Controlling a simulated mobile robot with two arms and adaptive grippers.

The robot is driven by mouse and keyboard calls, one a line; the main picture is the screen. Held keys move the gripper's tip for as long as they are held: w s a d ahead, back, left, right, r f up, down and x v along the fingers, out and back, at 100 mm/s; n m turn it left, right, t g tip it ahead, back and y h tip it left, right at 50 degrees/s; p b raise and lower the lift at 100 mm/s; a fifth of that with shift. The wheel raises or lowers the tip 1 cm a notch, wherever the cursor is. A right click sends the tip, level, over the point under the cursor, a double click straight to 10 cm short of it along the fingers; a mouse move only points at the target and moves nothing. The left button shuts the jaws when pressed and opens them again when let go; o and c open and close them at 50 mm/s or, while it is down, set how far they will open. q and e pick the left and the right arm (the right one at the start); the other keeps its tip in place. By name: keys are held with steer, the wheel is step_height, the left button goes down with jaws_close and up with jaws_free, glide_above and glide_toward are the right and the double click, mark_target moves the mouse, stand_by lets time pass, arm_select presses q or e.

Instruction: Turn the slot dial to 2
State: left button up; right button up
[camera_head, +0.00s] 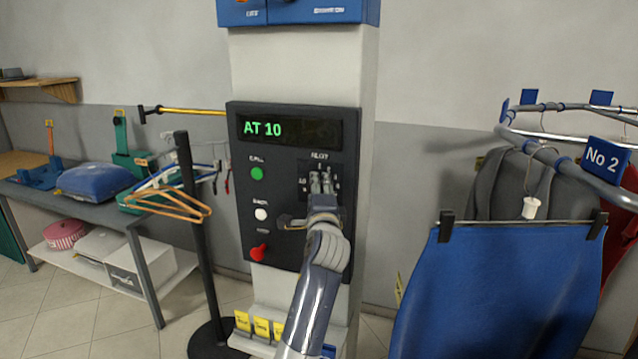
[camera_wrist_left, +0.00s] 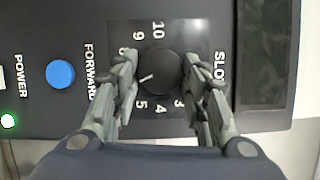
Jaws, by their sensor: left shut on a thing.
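The slot dial (camera_wrist_left: 158,62) is a round black knob with a white pointer line, seen close up in the left wrist view. My left gripper (camera_wrist_left: 160,72) has its two fingers on opposite sides of the dial and is shut on it. The pointer aims left and slightly down, just past the 5, at a part of the scale that a finger covers. The 10, 9, 5, 4 and 3 show; the 2 is not visible. In the head view my left gripper (camera_head: 321,186) is at the control panel (camera_head: 290,255) and mostly hides the dial. My right gripper is out of view.
The panel's display (camera_head: 290,130) reads "AT 10". A blue button (camera_wrist_left: 60,74) marked FORWARD is beside the dial in the wrist view. A blue garment (camera_head: 500,290) hangs close on the right.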

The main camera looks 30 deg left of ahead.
arm_select(q)
steer(key=shift+s+a+r+n+g+h+p, duration=0.15)
steer(key=shift+a+n+h+p, duration=0.15)
steer(key=shift+n+h+p, duration=2.05)
steer(key=shift+a+r+n+g+h+p, duration=0.2)
steer(key=shift+n+h+p, duration=0.65)
steer(key=shift+n, duration=2.95)
steer(key=shift+s+a+r+n+g+h+p, duration=0.1)
steer(key=shift+a+n+h+p, duration=0.25)
steer(key=shift+n+h+p, duration=1.55)
steer(key=shift+n+b, duration=0.65)
steer(key=shift+n, duration=0.6)
steer(key=o, duration=1.1)
steer(key=shift+w, duration=0.1)
steer(key=shift+c, duration=0.2)
steer(key=shift+r, duration=0.1)
